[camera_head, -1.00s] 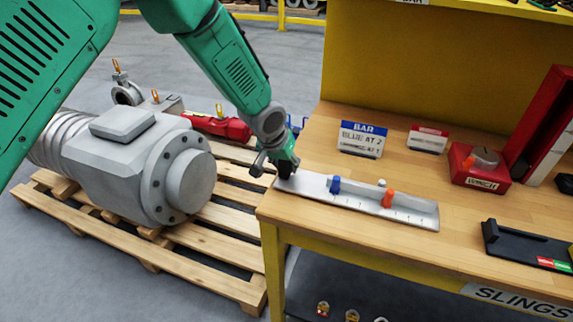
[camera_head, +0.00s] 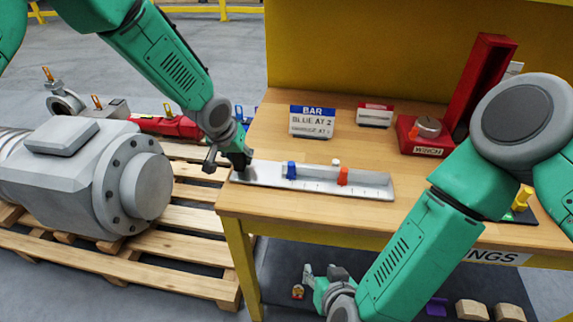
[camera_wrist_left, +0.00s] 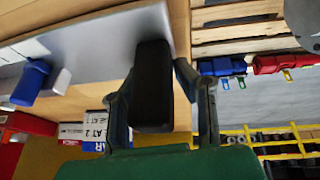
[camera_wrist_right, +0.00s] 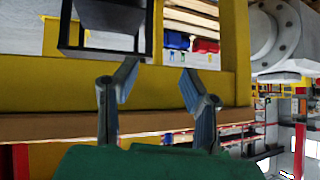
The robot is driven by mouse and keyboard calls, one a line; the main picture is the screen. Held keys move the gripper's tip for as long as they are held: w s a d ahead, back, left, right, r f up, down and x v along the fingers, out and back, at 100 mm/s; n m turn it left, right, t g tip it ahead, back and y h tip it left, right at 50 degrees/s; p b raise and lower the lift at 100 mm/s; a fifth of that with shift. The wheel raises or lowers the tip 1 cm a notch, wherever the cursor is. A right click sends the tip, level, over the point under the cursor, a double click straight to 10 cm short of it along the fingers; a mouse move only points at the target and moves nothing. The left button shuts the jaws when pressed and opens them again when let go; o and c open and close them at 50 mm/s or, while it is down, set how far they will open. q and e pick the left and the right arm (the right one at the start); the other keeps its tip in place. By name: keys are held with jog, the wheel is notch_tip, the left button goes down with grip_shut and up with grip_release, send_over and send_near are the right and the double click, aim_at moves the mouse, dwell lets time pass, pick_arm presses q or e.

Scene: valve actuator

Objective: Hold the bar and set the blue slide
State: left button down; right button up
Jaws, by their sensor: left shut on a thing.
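The bar (camera_head: 330,188) is a long pale metal strip with tick marks, lying along the bench's front edge. The blue slide (camera_head: 291,170) stands left of its middle. My left gripper (camera_head: 240,160) is at the bar's left end, shut on a black block that shows in the left wrist view (camera_wrist_left: 153,85). The blue slide also shows there (camera_wrist_left: 31,82). My right gripper (camera_head: 308,275) is open and empty, low in front of the bench and apart from the bar, its open fingers clear in the right wrist view (camera_wrist_right: 158,92).
A sign (camera_head: 312,121) reading BAR, BLUE AT 2 stands behind the bar. A red winch box (camera_head: 427,136) is at the back right. My right arm covers the bench's right part. A pallet (camera_head: 190,262) with a grey actuator (camera_head: 90,180) is at left.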

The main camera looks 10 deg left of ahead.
jog(key=w+a+r+t, duration=0.1)
jog(key=a+r, duration=0.1)
jog(key=a, duration=0.1)
jog(key=w+a+r+m+t+h, duration=0.1)
jog(key=w+a+r, duration=0.1)
jog(key=a+r, duration=0.1)
jog(key=w+a+r+t, duration=0.1)
jog(key=w+a+r, duration=0.1)
jog(key=a+r, duration=0.1)
jog(key=shift+a+m, duration=0.25)
jog(key=shift+m, duration=0.05)
jog(key=m+h, duration=0.3)
jog(key=h, duration=0.3)
send_near(289, 166)
jog(key=shift+t, duration=0.4)
jog(key=x, duration=0.9)
jog(key=shift+w+d+f, duration=0.1)
jog(key=shift+w+f, duration=0.05)
jog(key=shift+f, duration=0.3)
grip_shut()
